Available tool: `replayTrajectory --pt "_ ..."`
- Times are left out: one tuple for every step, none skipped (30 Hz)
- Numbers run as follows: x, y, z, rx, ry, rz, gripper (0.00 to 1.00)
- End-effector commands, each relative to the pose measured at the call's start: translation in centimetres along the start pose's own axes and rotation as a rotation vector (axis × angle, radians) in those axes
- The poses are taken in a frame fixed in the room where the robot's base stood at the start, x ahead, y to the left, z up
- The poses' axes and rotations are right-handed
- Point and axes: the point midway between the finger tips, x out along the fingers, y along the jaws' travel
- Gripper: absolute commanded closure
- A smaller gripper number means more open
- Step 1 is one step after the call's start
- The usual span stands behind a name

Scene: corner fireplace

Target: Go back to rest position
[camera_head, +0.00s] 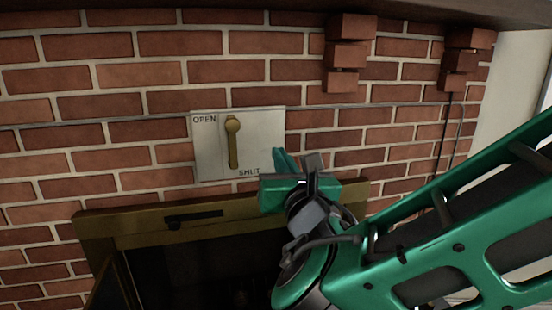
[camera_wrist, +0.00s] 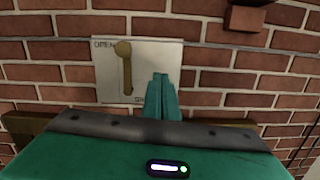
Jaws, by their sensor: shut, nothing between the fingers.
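A pale plate (camera_head: 262,134) marked OPEN at its upper left and SHUT at its lower right is fixed to the brick wall. Its brass lever (camera_head: 233,145) hangs almost straight down from a round pivot near the top. The plate (camera_wrist: 160,60) and lever (camera_wrist: 126,72) also show in the wrist view. In the wrist view my gripper's fingers (camera_wrist: 161,88) are together and empty, apart from the lever, and overlap the plate's lower right in the picture.
Below the plate is a fireplace opening with a brass frame (camera_head: 130,222) and a dark slot in its top. Brick corbels (camera_head: 348,55) jut from the wall at upper right, under a dark mantel (camera_head: 300,7). Thin cables (camera_head: 450,140) run down the wall at right.

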Motion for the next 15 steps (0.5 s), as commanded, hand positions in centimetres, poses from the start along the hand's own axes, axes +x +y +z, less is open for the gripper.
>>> replayTrajectory --pt "0.2 -1.3 -0.1 0.029 0.009 -0.031 1.0" --pt "0.4 -2.3 -0.3 0.056 0.019 -0.056 1.0" --pt "0.6 -3.9 -0.7 0.104 0.036 -0.096 1.0" --pt "0.8 -5.5 -1.0 0.146 0.048 -0.135 1.0" --pt "0.9 -7.2 -1.4 0.196 0.063 -0.178 1.0" --pt "0.9 -9.6 -1.9 0.27 0.08 -0.242 1.0" --pt "0.8 -11.5 -2.4 0.33 0.091 -0.295 1.0" --pt "0.6 -13.5 -2.9 0.393 0.101 -0.349 1.0" --pt "0.2 -16.0 -3.7 0.478 0.112 -0.423 1.0" --pt "-0.3 -17.9 -4.2 0.544 0.117 -0.48 1.0" --pt "-0.8 -19.7 -4.8 0.61 0.12 -0.538 1.0" --pt "-1.6 -22.1 -5.6 0.7 0.119 -0.617 1.0" --pt "-2.4 -23.8 -6.2 0.77 0.116 -0.678 1.0" --pt "-3.3 -25.5 -6.8 0.841 0.11 -0.741 1.0" --pt "-4.5 -27.6 -7.6 0.937 0.096 -0.826 1.0"
